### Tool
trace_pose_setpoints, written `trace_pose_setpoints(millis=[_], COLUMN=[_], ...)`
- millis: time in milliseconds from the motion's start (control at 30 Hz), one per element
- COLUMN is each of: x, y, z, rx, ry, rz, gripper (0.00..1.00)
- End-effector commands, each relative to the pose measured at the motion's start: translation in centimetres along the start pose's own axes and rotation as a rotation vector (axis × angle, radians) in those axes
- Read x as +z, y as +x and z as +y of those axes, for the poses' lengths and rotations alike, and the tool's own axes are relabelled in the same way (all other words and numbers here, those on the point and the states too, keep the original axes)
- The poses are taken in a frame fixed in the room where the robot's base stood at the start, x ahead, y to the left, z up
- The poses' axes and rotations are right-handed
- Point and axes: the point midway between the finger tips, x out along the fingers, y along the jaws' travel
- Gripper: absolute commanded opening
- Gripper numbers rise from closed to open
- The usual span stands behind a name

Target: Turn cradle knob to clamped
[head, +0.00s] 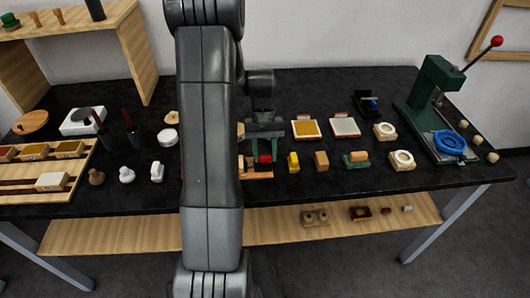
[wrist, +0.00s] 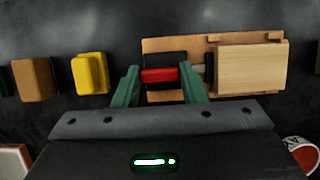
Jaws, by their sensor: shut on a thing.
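The cradle is a wooden holder with a tan base (wrist: 190,42), a light wood block and a dark square part. A red knob (wrist: 160,75) sits at its dark part, on a short metal shaft toward the block. In the head view the red knob (head: 265,158) shows between my fingers, with part of the cradle base (head: 262,175) below it. My gripper (wrist: 162,76) has green fingers, one on each side of the red knob, and is shut on it. My arm hides part of the cradle in the head view. No position marking on the knob is legible.
A yellow block (head: 293,162) and a brown block (head: 321,161) stand close beside the cradle. Two framed pads (head: 306,128) lie behind them. A green press (head: 434,95) with a blue ring stands at the far right. Stamps and a wooden tray occupy the left.

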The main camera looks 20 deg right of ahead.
Motion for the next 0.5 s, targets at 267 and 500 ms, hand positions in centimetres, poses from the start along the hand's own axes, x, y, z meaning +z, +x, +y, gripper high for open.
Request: trace_pose_setpoints(millis=[267,500], x=[-0.07,-0.04], y=[-0.12,-0.08], z=[0.01,0.01], rx=[0.001,0.001], ry=[-0.002,-0.001], rz=[0.004,0.003], gripper=[0.15,0.60])
